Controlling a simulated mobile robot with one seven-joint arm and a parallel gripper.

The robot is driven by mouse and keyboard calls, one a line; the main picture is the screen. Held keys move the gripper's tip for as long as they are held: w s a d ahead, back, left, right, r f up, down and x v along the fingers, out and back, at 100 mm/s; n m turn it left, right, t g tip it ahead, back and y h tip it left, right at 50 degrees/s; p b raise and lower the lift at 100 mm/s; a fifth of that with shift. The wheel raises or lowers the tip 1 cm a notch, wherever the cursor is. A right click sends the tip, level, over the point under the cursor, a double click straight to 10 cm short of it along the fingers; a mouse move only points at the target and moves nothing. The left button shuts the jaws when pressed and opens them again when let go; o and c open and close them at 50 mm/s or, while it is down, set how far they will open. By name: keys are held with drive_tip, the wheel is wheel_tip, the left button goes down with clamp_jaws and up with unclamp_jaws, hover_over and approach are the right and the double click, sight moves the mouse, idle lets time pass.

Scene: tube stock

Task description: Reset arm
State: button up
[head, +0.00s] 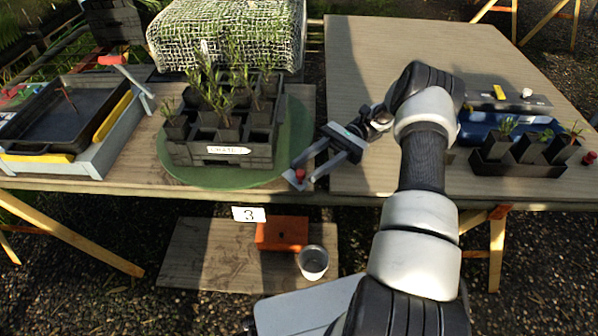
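My gripper (305,181) hangs at the end of my arm, over the table edge just right of the round green mat (296,150). Its two fingers point down and left and stand apart, with a gap between them. A small red piece (300,174) shows at the left fingertip; I cannot tell whether it is part of the finger or lies behind it. I see nothing else between the fingers. My arm reaches up from the bottom right and bends back left at the elbow.
A black pot crate (222,152) with seedlings stands on the green mat. A grey tray with a black pan (60,120) is at left. Potted seedlings in a black holder (525,172) and a grey-blue case (505,103) are at right. An orange box (282,234) and a cup (313,263) sit below.

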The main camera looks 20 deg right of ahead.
drive_tip(key=shift+w+d, duration=0.2)
drive_tip(key=shift+d, duration=0.2)
drive_tip(key=s+a+r+n+t+h, duration=0.2)
drive_tip(key=s+r+h, duration=0.15)
drive_tip(key=r, duration=0.25)
drive_tip(key=s+a+r+n+t+h, duration=0.2)
drive_tip(key=s+r+n+h, duration=0.1)
drive_tip(key=r+h, duration=0.25)
drive_tip(key=s+a+r+n+t+h, duration=0.2)
drive_tip(key=s+r+h, duration=0.15)
drive_tip(key=r, duration=0.35)
drive_tip(key=s+d+r+n+t+h, duration=0.25)
drive_tip(key=s+r+n+t, duration=0.2)
drive_tip(key=s+t, duration=0.35)
wheel_tip(320, 180, up, 21)
drive_tip(key=p, duration=2.2)
drive_tip(key=shift+w+a+n+h, duration=0.15)
drive_tip(key=shift+a+n+h, duration=0.25)
drive_tip(key=shift+n, duration=0.05)
